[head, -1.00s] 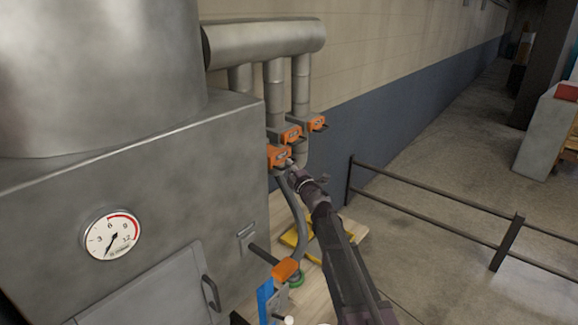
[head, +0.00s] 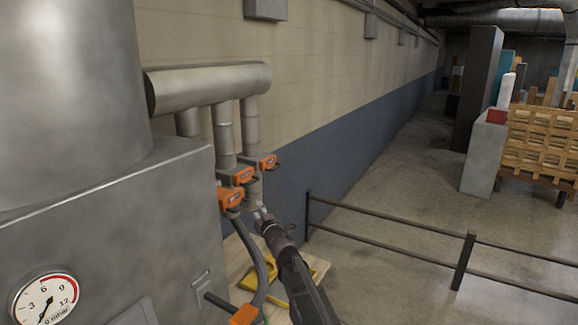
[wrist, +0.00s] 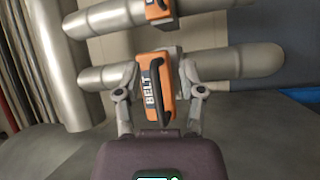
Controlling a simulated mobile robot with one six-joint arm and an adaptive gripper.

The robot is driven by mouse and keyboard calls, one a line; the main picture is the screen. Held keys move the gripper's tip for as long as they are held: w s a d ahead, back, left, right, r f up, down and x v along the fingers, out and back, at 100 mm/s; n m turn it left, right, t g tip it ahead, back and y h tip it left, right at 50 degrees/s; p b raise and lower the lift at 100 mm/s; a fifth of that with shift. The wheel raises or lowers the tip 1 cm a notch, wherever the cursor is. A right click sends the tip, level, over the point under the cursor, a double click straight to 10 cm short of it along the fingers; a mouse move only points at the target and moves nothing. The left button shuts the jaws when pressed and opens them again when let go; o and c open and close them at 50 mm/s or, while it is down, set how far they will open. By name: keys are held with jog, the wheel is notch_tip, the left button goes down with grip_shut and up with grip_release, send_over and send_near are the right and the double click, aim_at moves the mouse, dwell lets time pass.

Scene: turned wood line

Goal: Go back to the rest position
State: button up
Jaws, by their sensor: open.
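My gripper (head: 262,212) is at the end of my dark arm, just right of and below the orange gate boxes on the pipes in the head view. In the wrist view my gripper (wrist: 158,85) has its two fingers apart. An orange box marked BELT (wrist: 152,90) with a black handle shows between the fingers in the picture. I cannot tell whether the fingers touch it. A second orange box (wrist: 158,10) lies beyond it on another pipe.
A large grey metal machine with a pressure gauge (head: 45,300) fills the left. Grey pipes (head: 222,85) rise beside the wall. A dark railing (head: 390,248) crosses the right. A wooden bench (head: 238,262) with a yellow item (head: 308,274) is below my arm. Open floor lies beyond the railing.

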jog(key=s+d+f+m+g+h+b, duration=0.1)
jog(key=s+d+f+m+g+h, duration=0.15)
jog(key=d+f+m+h, duration=0.4)
jog(key=s+d+f+m+g+h+b, duration=0.1)
jog(key=s+d+f+m+b, duration=0.2)
jog(key=d, duration=0.6)
jog(key=s+d+f+m+g+h, duration=0.2)
jog(key=d+f+m+h, duration=0.25)
jog(key=d+f, duration=0.2)
jog(key=s+d+f+m+g+y+b, duration=0.1)
jog(key=s+d+f+m+g, duration=0.1)
jog(key=s, duration=0.6)
jog(key=s+d+f+m+g+b, duration=0.1)
jog(key=s+d+f+m+g, duration=0.2)
jog(key=s+f+g, duration=0.2)
jog(key=s+d+f+m+g+y+b, duration=0.1)
jog(key=s+f+g, duration=0.3)
jog(key=s, duration=0.8)
notch_tip(320, 180, down, 2)
jog(key=shift+s+d+f+m+y+b, duration=0.25)
jog(key=shift+s+d+m+y+b, duration=0.1)
jog(key=shift+d+m+b, duration=0.35)
jog(key=shift+g, duration=0.25)
